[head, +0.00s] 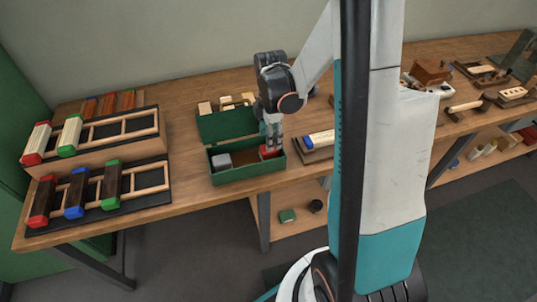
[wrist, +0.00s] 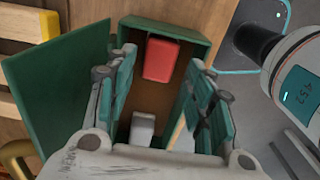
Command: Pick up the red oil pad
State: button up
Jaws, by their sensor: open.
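The red oil pad (wrist: 161,60) lies inside an open green box (wrist: 207,47), against one end wall in the wrist view. In the head view the red pad (head: 270,152) shows at the right end of the box (head: 247,176), partly hidden by my gripper. My gripper (head: 272,143) points down over that end of the box. In the wrist view its two fingers (wrist: 163,75) are spread wide on either side of the pad, with nothing held between them. I cannot tell how far the fingertips are above the pad.
A grey-white block (head: 221,161) sits at the left end of the box. The raised green lid (head: 222,122) stands behind. Stepped racks (head: 120,185) with coloured-end brushes stand left. A blue-ended piece on a tray (head: 320,139) lies close right.

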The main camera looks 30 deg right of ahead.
jog(key=f+b, duration=0.1)
jog(key=f, duration=0.2)
jog(key=f+b, duration=0.2)
jog(key=f, duration=0.1)
jog(key=shift+w+a+f, duration=0.1)
jog(key=shift+a+f, duration=0.1)
jog(key=shift+f, duration=0.1)
jog(key=c, duration=0.8)
